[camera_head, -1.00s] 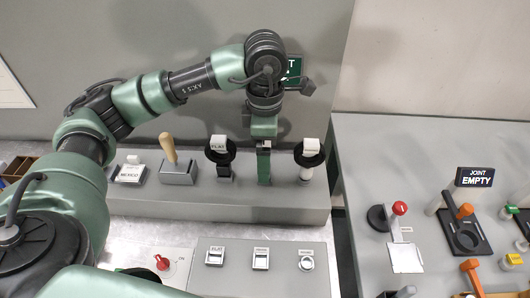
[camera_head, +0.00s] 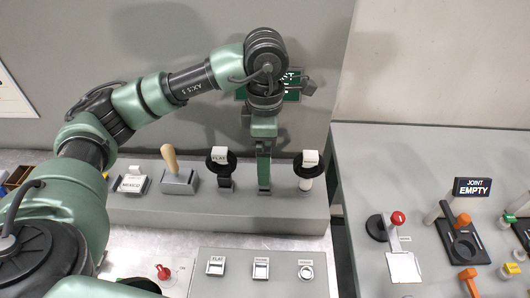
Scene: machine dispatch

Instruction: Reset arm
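My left arm comes in from the left and bends down at the wrist. My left gripper (camera_head: 264,185) points straight down over the grey raised console, between two black round holders. It is seen edge-on, so I cannot tell whether its fingers are open or shut; no object shows in it. The left black holder (camera_head: 219,168) carries a white tag reading FLAT. The right black holder (camera_head: 309,168) has a white tag too. My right gripper is not in view; a green part of my body shows at the bottom left.
A lower panel (camera_head: 260,284) has several switches. A red knob (camera_head: 163,272) is at its left. Right, a grey table (camera_head: 365,150) holds fixtures and a JOINT EMPTY sign (camera_head: 472,187).

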